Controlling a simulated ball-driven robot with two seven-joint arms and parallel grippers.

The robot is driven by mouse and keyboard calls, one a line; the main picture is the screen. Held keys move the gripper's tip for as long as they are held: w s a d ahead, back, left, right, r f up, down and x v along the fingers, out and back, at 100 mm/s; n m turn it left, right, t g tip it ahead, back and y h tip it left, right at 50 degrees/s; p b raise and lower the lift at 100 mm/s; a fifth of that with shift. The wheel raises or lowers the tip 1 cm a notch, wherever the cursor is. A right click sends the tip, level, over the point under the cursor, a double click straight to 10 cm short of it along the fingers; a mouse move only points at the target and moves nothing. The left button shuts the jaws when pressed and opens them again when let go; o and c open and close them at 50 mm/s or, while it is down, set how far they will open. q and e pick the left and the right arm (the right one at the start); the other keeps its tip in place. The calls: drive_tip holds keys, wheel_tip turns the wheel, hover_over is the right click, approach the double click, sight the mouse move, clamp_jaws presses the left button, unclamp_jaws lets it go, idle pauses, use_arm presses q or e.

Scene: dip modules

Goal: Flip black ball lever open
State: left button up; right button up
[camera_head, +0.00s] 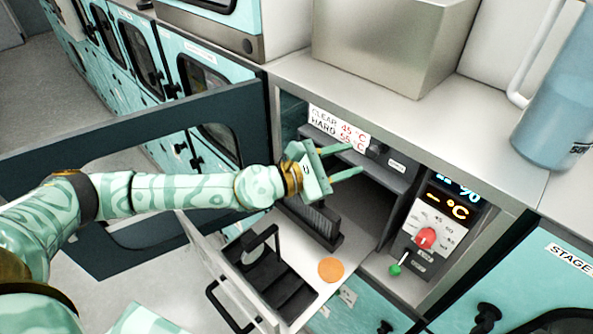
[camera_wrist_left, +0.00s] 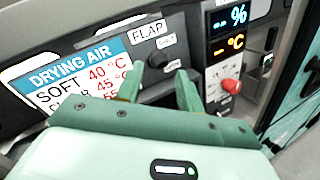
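The black ball lever (camera_wrist_left: 157,61) sits on the dark panel beside the FLAP label in the left wrist view. In the head view its dark ball (camera_head: 376,150) is small, on the grey panel inside the open cabinet. My left gripper (camera_head: 354,160) reaches into the cabinet opening from the left, its two green fingers apart and empty. In the left wrist view the fingertips (camera_wrist_left: 159,82) stand on either side of the ball, just below it in the picture. I cannot tell whether either finger touches it. My right gripper is not in view.
A drying-air label (camera_head: 338,126) is beside the panel. The display (camera_head: 452,202), red knob (camera_head: 426,237) and green-tipped lever (camera_head: 395,269) are at right. The open dark door (camera_head: 100,125) lies behind my left arm. An orange disc (camera_head: 331,270) lies on the lower surface.

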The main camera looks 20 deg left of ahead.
use_arm(q)
drive_tip(key=b+v, duration=0.3)
drive_tip(key=v, duration=0.7)
drive_tip(key=shift+r+b, duration=0.4)
drive_tip(key=shift+r, duration=0.05)
idle(0.4)
